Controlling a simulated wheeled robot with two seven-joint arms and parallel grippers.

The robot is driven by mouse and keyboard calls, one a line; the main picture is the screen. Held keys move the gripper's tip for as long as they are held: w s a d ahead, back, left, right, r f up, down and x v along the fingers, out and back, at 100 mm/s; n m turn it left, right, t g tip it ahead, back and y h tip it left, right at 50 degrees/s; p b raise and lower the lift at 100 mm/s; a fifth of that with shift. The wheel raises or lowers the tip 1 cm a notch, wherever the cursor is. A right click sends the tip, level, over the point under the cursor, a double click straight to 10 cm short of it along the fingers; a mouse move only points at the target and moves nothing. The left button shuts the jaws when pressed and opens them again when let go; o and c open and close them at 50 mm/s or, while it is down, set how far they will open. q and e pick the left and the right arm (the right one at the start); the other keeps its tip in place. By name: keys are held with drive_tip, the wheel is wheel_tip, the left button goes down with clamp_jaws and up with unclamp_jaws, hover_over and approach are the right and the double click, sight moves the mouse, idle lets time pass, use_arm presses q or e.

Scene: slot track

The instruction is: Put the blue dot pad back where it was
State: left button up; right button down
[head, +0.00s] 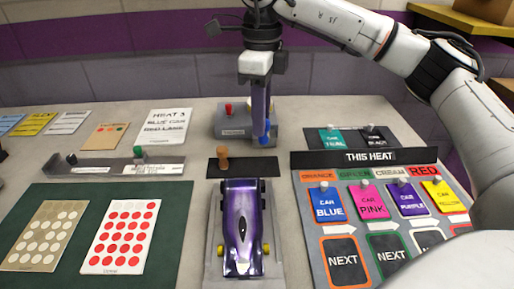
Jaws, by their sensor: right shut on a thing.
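My right gripper (261,118) reaches down at the back middle in the head view, its fingers pointing down. It is shut on a small blue piece, the blue dot pad (264,138), at its fingertips. The pad is in front of the right part of a grey stand (232,132) with a label, which also bears a red-topped piece (228,108). I cannot tell whether the pad touches the stand. A grey rack (105,168) at the left holds a green-topped piece (139,152). My left gripper is not in view.
At the right is a "THIS HEAT" board (370,157) with car cards. Dot cards (118,236) lie on a green mat (178,215) at left.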

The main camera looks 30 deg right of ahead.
sight(261, 143)
wheel_tip(261, 143, down, 7)
drive_tip(key=shift+r, duration=0.2)
drive_tip(key=shift+f, duration=0.1)
drive_tip(key=c, duration=1.6)
unclamp_jaws()
drive_tip(key=shift+o, duration=0.2)
wheel_tip(261, 143, up, 12)
drive_tip(key=shift+r, duration=0.1)
